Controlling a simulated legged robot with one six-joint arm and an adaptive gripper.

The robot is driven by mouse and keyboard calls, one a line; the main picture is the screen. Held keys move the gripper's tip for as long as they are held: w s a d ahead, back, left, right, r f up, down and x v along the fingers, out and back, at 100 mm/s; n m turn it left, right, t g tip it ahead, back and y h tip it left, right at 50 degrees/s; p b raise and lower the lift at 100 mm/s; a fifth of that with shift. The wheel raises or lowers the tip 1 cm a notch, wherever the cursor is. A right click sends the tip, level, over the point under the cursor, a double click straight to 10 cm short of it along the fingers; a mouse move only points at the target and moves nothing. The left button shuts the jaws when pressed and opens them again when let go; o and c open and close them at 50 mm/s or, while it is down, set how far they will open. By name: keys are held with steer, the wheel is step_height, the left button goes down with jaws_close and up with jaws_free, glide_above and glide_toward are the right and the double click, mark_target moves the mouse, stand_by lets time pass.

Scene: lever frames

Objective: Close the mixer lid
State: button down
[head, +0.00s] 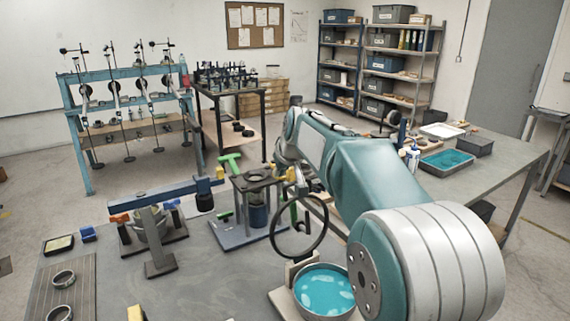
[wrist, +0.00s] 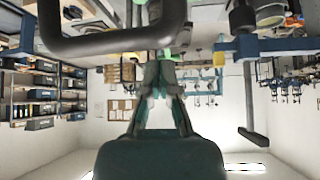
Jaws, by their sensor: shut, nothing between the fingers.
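A round bowl (head: 300,292) with teal contents stands at the front edge of the bench, its top uncovered. A black ring (head: 276,250) stands upright just behind it, above a pale block (head: 297,267); it looks like the raised mixer lid, though I cannot be sure. In the wrist view my gripper (wrist: 161,68) is shut and empty, with its fingers together. A thick dark curved bar (wrist: 105,42) crosses close in front of the wrist camera; it may be part of that ring. In the head view my arm hides the gripper's fingertips.
A blue-armed lever frame (head: 160,193) stands on the bench at left. A blue-based press with a green handle (head: 230,160) stands behind the ring. A side table with a teal tray (head: 447,161) is at right. The front middle of the bench is mostly clear.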

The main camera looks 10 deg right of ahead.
steer(key=s, duration=0.2)
steer(key=s+d, duration=0.1)
steer(key=shift+s+f, duration=0.2)
steer(key=shift+s, duration=0.15)
steer(key=shift+a, duration=0.2)
